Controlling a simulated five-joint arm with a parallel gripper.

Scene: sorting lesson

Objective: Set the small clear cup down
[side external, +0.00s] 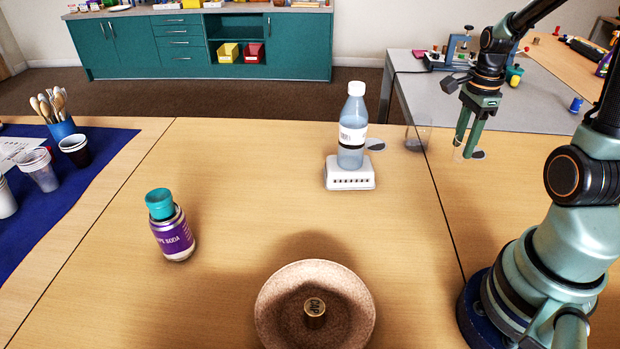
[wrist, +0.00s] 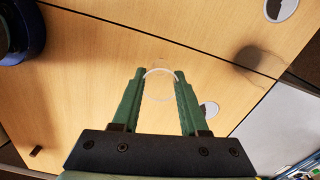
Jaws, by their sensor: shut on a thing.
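The small clear cup (wrist: 160,92) is between the two green fingers of my gripper (wrist: 160,78) in the wrist view, its rim showing as a pale ring. My gripper (side external: 463,150) is shut on it. In the side view the cup (side external: 458,154) is faint and partly hidden by the fingers, over the right-hand table top. I cannot tell whether its bottom touches the table. A flat pale disc (side external: 478,155) lies just right of the fingers; it also shows in the wrist view (wrist: 209,109).
A larger clear vessel (side external: 417,138) stands left of my gripper. A bottle (side external: 352,135) stands on a white block (side external: 350,181), with another disc (side external: 375,145) behind. Bare table lies between.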

